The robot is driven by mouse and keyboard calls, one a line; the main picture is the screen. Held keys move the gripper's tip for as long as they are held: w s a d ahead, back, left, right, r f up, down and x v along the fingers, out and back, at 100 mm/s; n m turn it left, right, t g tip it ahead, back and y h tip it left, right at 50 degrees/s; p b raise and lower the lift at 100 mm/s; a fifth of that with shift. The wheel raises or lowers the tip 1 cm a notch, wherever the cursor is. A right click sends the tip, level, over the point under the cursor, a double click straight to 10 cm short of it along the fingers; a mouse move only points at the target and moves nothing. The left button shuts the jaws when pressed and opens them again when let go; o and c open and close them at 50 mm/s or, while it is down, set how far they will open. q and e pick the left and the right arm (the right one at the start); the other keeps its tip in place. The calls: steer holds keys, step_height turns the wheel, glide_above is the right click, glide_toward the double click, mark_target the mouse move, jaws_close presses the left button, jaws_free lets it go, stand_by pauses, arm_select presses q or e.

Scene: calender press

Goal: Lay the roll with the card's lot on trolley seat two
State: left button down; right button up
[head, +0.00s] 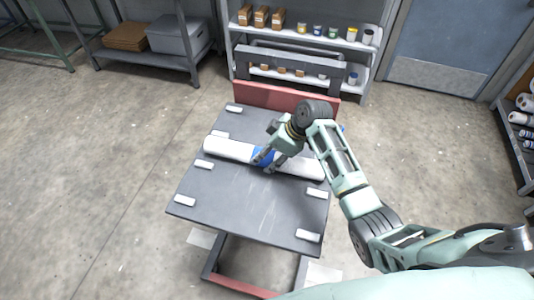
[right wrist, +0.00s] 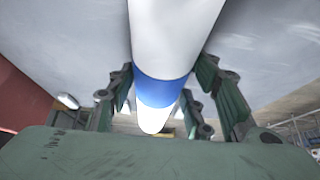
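A long white roll (head: 230,149) with a blue band lies across the dark trolley deck (head: 245,210), its left end between two white blocks. I cannot tell whether it touches the deck. My right gripper (head: 265,163) is over the middle of the roll at the blue band. White seat blocks (head: 203,164) line the deck's left and right edges. No card or lot marking is readable. My left gripper is out of view.
The trolley has a red end panel (head: 285,97) and a dark upright frame at the far end. Behind it stands a shelf (head: 300,45) with boxes and cans. A rack with rolls (head: 524,118) is at the right edge. The floor (head: 90,150) to the left is clear.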

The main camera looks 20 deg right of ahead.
steer(key=o, duration=0.4)
steer(key=shift+r, duration=0.1)
steer(key=b+v, duration=0.1)
steer(key=v, duration=1.1)
steer(key=shift+b, duration=0.35)
